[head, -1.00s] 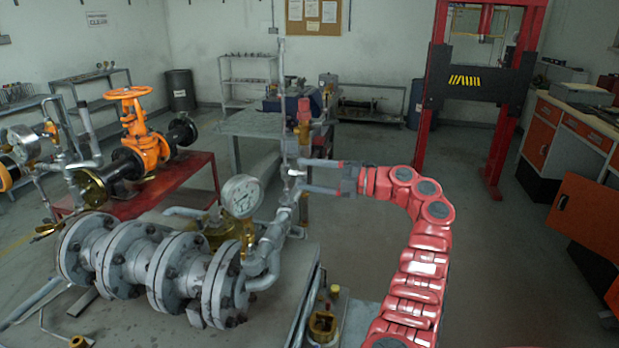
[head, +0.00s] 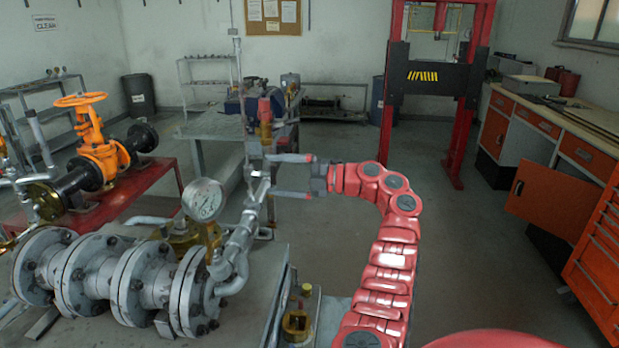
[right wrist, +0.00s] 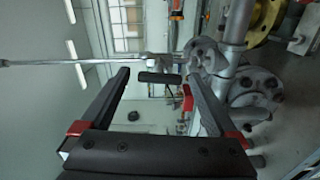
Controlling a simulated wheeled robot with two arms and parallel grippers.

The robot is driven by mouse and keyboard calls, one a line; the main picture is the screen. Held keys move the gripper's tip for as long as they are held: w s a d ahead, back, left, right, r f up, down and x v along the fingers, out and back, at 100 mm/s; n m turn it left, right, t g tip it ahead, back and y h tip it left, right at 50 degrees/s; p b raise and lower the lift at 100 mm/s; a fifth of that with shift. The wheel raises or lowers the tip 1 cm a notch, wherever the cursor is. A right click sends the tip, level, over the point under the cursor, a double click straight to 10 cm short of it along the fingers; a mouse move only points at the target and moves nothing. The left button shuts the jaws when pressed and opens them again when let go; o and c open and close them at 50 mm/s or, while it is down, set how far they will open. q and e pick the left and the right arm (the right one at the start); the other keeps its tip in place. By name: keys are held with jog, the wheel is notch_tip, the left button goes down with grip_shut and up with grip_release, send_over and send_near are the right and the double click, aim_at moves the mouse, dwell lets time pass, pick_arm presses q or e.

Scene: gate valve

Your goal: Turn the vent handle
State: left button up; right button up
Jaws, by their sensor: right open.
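The vent valve (head: 257,168) is a small grey fitting on the pipework, below a tall thin upright pipe (head: 238,85). In the right wrist view, its dark short handle (right wrist: 160,78) shows between the fingertips, with space on both sides. My right gripper (head: 270,174) is open, coming from the right with its fingertips close to the valve. Its two dark fingers also show in the right wrist view (right wrist: 157,73). The handle is too small to make out clearly in the head view. My left gripper is not in view.
A pressure gauge (head: 203,200) and large grey flanges (head: 140,280) stand left of the gripper. A grey workbench (head: 212,124) is behind. An orange gate valve (head: 98,150) stands on a red table (head: 150,190). Open floor lies to the right, before orange cabinets (head: 590,280).

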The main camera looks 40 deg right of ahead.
jog(key=b+v, duration=0.2)
jog(key=v, duration=1.4)
jog(key=shift+s+d, duration=0.1)
